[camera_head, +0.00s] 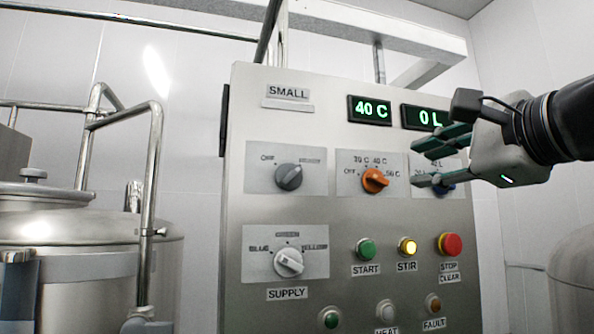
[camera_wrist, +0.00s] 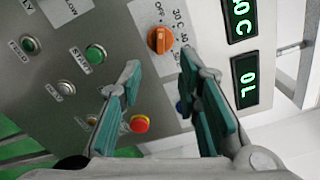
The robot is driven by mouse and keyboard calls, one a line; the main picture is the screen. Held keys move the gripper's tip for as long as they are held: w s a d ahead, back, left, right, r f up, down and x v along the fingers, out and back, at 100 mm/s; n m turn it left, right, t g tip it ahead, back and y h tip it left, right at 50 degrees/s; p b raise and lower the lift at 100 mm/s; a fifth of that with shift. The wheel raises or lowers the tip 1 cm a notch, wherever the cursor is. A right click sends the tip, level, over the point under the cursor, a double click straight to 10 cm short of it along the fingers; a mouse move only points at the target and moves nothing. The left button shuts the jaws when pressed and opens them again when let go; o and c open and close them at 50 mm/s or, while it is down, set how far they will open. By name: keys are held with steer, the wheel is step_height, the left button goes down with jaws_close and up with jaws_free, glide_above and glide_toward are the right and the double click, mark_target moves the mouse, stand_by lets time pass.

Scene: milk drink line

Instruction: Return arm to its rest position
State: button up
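My gripper (camera_head: 428,162) is in front of the upper right of the control panel (camera_head: 350,215). It is open, its two fingers apart with nothing between them. In the wrist view my gripper (camera_wrist: 155,85) shows its teal finger pads spread. The orange temperature knob (camera_head: 375,180) is left of the fingers and also shows beyond them in the wrist view (camera_wrist: 160,40). A blue knob (camera_head: 443,188) is partly hidden behind the fingers. I cannot tell whether a finger touches it. The displays read 40 C (camera_head: 370,110) and 0 L (camera_head: 430,118).
The panel has a grey knob (camera_head: 289,177), a white supply knob (camera_head: 289,262), a green start button (camera_head: 366,249), a lit yellow stir button (camera_head: 407,247) and a red stop button (camera_head: 450,244). A steel tank (camera_head: 80,265) with pipes stands left. Free room lies right of the panel.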

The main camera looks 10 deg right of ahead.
stand_by(0.3)
steer(key=s+a+f+n+g+p, duration=0.1)
steer(key=s+a+f+n+g, duration=0.2)
steer(key=f, duration=0.4)
steer(key=a+f+n+g, duration=0.2)
steer(key=f+n, duration=0.3)
steer(key=f, duration=0.3)
steer(key=s+a+f+n+g+p, duration=0.1)
steer(key=s+a+f+n+g, duration=0.15)
steer(key=f, duration=0.45)
steer(key=s+d+f+n+g+h, duration=0.1)
steer(key=s+f+n+g, duration=0.2)
steer(key=s+f+n, duration=0.2)
steer(key=s+d+f+n+g+h, duration=0.1)
steer(key=s+f+n+g, duration=0.2)
steer(key=f, duration=0.7)
steer(key=shift+s+d+f+n+h+p, duration=0.3)
steer(key=shift+s+d+n+h+p, duration=0.1)
steer(key=shift+s+n, duration=0.75)
steer(key=shift+a, duration=0.1)
steer(key=shift+c, duration=0.6)
